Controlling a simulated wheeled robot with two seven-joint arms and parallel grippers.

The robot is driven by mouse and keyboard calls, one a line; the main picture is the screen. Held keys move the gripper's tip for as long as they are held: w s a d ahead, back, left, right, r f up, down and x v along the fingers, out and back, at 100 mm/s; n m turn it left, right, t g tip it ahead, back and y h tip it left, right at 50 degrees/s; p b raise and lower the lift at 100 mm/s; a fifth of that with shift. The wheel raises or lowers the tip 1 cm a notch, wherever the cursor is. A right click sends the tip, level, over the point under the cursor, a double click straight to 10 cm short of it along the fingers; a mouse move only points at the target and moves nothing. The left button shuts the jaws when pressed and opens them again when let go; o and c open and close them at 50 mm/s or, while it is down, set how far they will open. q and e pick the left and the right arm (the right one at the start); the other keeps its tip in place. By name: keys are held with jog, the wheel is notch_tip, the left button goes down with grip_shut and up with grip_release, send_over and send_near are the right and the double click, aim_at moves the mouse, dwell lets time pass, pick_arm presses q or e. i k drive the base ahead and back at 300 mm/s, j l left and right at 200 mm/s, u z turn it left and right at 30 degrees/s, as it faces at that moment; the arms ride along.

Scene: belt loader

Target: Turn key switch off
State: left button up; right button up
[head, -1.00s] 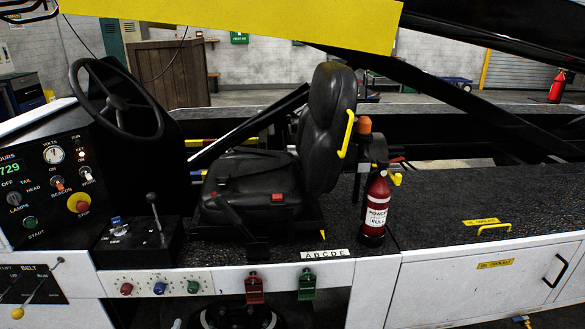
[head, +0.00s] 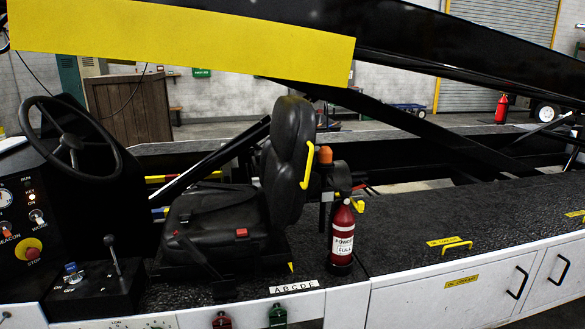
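The black control panel (head: 18,240) stands at the far left edge, partly cut off. Near its right side is a small key switch (head: 31,197), with the words RUN, KEY and ON close by. It is small, and I cannot tell clearly which way it is turned. Below it are the WORK toggle (head: 37,216), the BEACON toggle (head: 8,229) and a red stop button on a yellow base (head: 30,249). Neither of my grippers is in view.
A steering wheel (head: 70,145) rises behind the panel. A lever box (head: 95,290), black seat (head: 285,165) and red fire extinguisher (head: 342,238) stand to its right. A yellow-sided boom (head: 180,40) crosses overhead. The black deck (head: 450,220) at right is mostly clear.

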aim_at(74, 279)
jog(key=u, duration=1.35)
jog(key=i+l+u, duration=0.1)
jog(key=l, duration=0.25)
jog(key=i+l, duration=0.3)
jog(key=l+u, duration=0.05)
jog(key=l, duration=0.05)
